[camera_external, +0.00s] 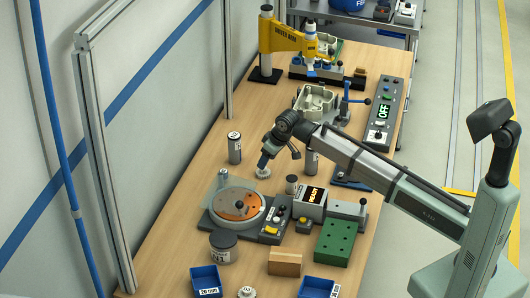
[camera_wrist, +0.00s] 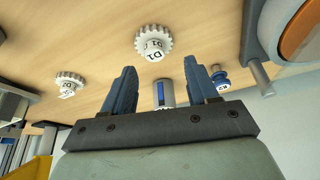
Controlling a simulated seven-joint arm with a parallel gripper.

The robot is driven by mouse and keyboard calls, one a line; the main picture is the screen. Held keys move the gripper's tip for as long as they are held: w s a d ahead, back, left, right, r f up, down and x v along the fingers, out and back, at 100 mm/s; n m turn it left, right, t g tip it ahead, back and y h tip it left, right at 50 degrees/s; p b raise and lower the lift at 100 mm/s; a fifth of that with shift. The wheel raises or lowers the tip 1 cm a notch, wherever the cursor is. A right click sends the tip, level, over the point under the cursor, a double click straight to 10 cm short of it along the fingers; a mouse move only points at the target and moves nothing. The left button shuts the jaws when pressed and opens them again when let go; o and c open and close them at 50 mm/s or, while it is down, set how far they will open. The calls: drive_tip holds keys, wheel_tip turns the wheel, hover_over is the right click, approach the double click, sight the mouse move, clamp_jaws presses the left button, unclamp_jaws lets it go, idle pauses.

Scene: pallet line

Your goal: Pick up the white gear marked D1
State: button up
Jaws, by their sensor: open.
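In the wrist view a white gear marked D1 (camera_wrist: 153,42) lies on the wooden table, beyond my fingertips and between their lines. My gripper (camera_wrist: 160,66) is open, its two blue fingers apart with nothing held. A second white gear (camera_wrist: 68,84) lies further left in that view; its mark is hard to read. In the external view my gripper (camera_external: 263,163) points down just above a white gear (camera_external: 263,172), whose mark is too small to read there. Another white gear (camera_external: 246,292) is at the front edge of that picture.
A turntable fixture (camera_external: 238,205) stands close in front of my gripper. A grey cylinder (camera_external: 235,148) stands to its left and another cylinder (camera_external: 312,162) to its right.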

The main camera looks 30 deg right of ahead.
drive_tip(key=shift+w+d+x, duration=0.15)
drive_tip(key=shift+x, duration=1.15)
drive_tip(key=shift+w+d+x, duration=0.15)
drive_tip(key=shift+d+x, duration=0.05)
drive_tip(key=shift+x, duration=1.15)
clamp_jaws()
drive_tip(key=shift+r, duration=0.2)
